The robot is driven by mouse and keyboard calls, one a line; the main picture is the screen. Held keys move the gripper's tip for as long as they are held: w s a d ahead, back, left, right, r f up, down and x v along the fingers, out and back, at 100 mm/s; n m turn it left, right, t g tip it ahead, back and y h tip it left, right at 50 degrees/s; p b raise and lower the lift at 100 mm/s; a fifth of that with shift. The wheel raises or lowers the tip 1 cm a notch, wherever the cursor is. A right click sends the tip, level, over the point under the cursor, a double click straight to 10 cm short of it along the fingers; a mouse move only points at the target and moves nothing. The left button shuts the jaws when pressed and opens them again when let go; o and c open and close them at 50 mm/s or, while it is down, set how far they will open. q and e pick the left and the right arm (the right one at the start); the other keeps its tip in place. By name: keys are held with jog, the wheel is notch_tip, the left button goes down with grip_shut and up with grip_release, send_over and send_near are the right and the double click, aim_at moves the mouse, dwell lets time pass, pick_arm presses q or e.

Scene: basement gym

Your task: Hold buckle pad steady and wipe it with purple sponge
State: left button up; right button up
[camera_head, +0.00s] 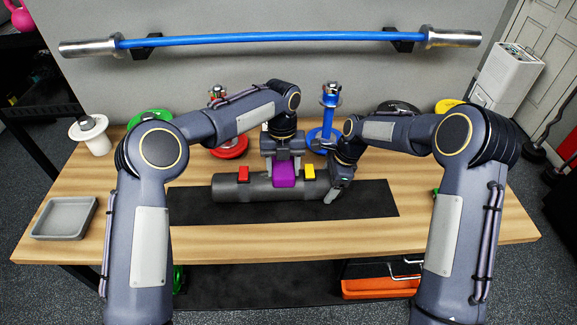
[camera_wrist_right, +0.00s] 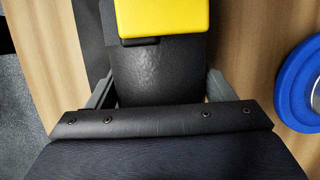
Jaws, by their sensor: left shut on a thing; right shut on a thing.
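The buckle pad (camera_head: 228,188) is a black roll lying across a dark mat at the middle of the bench. It has a red buckle (camera_head: 243,174) to the left and a yellow buckle (camera_head: 308,173) to the right. My left gripper (camera_head: 283,162) points down and is shut on the purple sponge (camera_head: 285,176), which is at the pad's top between the buckles. My right gripper (camera_head: 336,188) is shut on the pad's right end. In the right wrist view the pad (camera_wrist_right: 156,70) lies between the fingers, with the yellow buckle (camera_wrist_right: 163,18) beyond. The sponge's underside is hidden.
The dark mat (camera_head: 372,199) lies on the wooden bench (camera_head: 480,225). A grey tray (camera_head: 66,217) sits at the left. A red plate stand (camera_head: 229,148) and a blue one (camera_head: 329,125) stand behind the pad. A blue bar (camera_head: 260,39) hangs on the wall.

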aim_at(266, 177)
pick_arm(q)
jog(key=shift+a, duration=2.55)
pick_arm(e)
jog(key=shift+w+d, duration=0.1)
jog(key=shift+d, duration=0.05)
pick_arm(q)
jog(key=shift+d, duration=0.1)
jog(key=shift+d, duration=3.6)
jog(key=shift+r, duration=0.1)
pick_arm(e)
jog(key=shift+a, duration=0.2)
pick_arm(q)
notch_tip(266, 177, up, 3)
jog(key=shift+d+r, duration=0.15)
pick_arm(e)
jog(key=shift+a+f, duration=0.1)
pick_arm(q)
jog(key=shift+a+r, duration=0.2)
jog(key=shift+r, duration=1.6)
pick_arm(e)
jog(key=shift+d, duration=0.2)
